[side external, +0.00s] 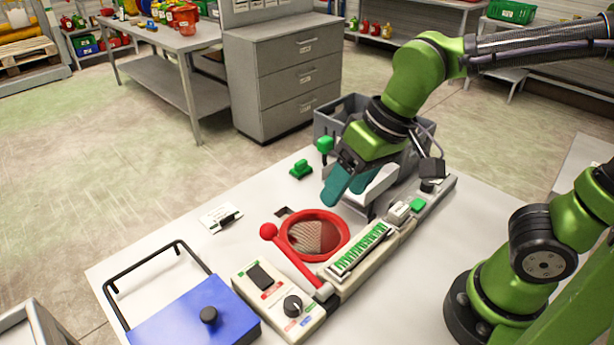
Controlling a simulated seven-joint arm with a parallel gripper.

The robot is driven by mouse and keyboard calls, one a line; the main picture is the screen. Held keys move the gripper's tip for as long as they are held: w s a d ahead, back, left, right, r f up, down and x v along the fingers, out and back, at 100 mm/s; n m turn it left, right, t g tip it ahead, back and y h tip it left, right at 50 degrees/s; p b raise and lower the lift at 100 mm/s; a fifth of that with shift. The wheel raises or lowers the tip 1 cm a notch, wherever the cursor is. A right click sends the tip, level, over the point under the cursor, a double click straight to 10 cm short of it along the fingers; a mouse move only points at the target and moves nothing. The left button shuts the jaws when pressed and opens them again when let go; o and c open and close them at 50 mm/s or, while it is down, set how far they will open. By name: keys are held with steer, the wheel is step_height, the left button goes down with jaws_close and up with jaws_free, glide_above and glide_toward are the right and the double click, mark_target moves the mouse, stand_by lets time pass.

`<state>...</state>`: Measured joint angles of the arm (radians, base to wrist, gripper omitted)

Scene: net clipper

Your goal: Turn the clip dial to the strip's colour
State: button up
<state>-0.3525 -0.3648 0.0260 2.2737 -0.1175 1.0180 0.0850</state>
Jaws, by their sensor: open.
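The clip dial is a black round knob (293,306) on a pale control box (249,293) at the table's front. Small coloured labels surround it; its pointer's exact setting is too small to tell. The strip (360,248) is a row of green clips lying along a pale rail, right of the red ring. My gripper (347,188) has teal fingers pointing down. It is open and appears empty, above the far side of the table, behind the ring and well away from the dial. A black rocker switch (260,275) sits beside the dial on the same box.
A red ring (289,237) with netting inside has a red ball-ended lever (290,256) beside it. A blue block (190,320) with a black knob and a black handle frame (143,268) stand front left. Green pieces (301,169) and a grey crate (327,121) are farther back.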

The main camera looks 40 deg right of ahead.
mark_target(293, 304)
steer(key=a+f+m+g+h, duration=0.2)
steer(key=a+g+h, duration=0.15)
steer(key=a, duration=0.95)
steer(key=f, duration=1)
steer(key=d+f, duration=0.1)
steer(key=f, duration=0.5)
steer(key=shift+w, duration=0.2)
steer(key=c, duration=1)
steer(key=shift+c, duration=0.2)
